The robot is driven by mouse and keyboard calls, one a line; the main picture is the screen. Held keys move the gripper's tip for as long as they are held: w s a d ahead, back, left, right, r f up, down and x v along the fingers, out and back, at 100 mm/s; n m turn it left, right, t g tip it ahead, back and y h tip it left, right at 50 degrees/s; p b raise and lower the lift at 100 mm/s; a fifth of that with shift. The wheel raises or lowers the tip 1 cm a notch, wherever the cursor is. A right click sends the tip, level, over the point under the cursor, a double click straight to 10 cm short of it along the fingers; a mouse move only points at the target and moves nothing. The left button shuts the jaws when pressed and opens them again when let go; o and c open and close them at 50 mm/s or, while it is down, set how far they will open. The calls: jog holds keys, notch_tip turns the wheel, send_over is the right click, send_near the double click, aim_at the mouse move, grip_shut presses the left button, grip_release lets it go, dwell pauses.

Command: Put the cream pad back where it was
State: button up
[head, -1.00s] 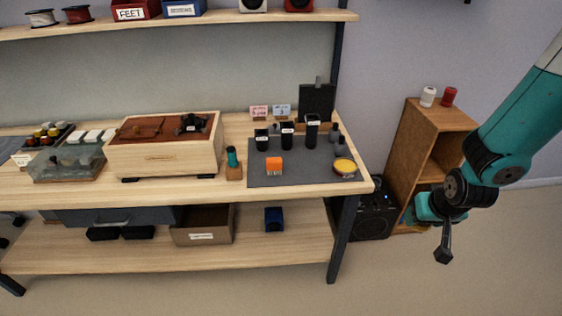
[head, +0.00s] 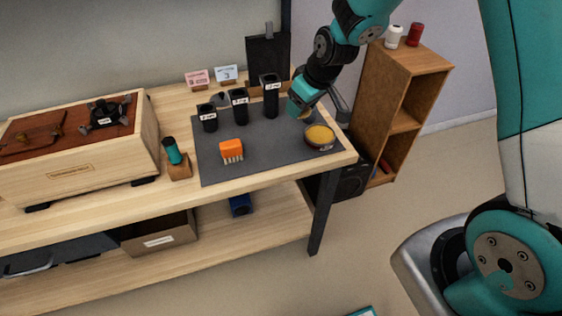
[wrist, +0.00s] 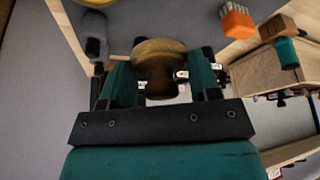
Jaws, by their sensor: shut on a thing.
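The cream pad, a rounded yellow-tan piece with a darker brown lower part, is between my gripper's fingers in the wrist view (wrist: 158,50). My gripper (wrist: 160,75) is shut on it. In the head view my gripper (head: 300,108) is over the right part of the dark grey mat (head: 215,168), behind a round yellow-topped tin (head: 320,137). The pad is mostly hidden by the gripper there. I cannot tell whether the pad touches the mat.
Black labelled cups (head: 239,108) stand left of my gripper. An orange brush (head: 231,150) sits at the front of the mat. A grey bottle (wrist: 95,42) is close to one finger. A black board (head: 266,60) stands behind.

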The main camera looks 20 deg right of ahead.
aim_at(279, 152)
jog(key=w+a+r+n+g+y+b, duration=0.25)
jog(key=a+r+n+b, duration=0.2)
jog(key=n+b, duration=0.35)
jog(key=shift+n, duration=0.7)
jog(key=f, duration=1.2)
jog(key=f+p, duration=0.1)
jog(key=f, duration=0.5)
jog(key=shift+s+d+f, duration=0.3)
jog(key=shift+s, duration=0.05)
jog(key=shift+f, duration=0.1)
jog(key=o, duration=1)
jog(key=shift+c, duration=0.2)
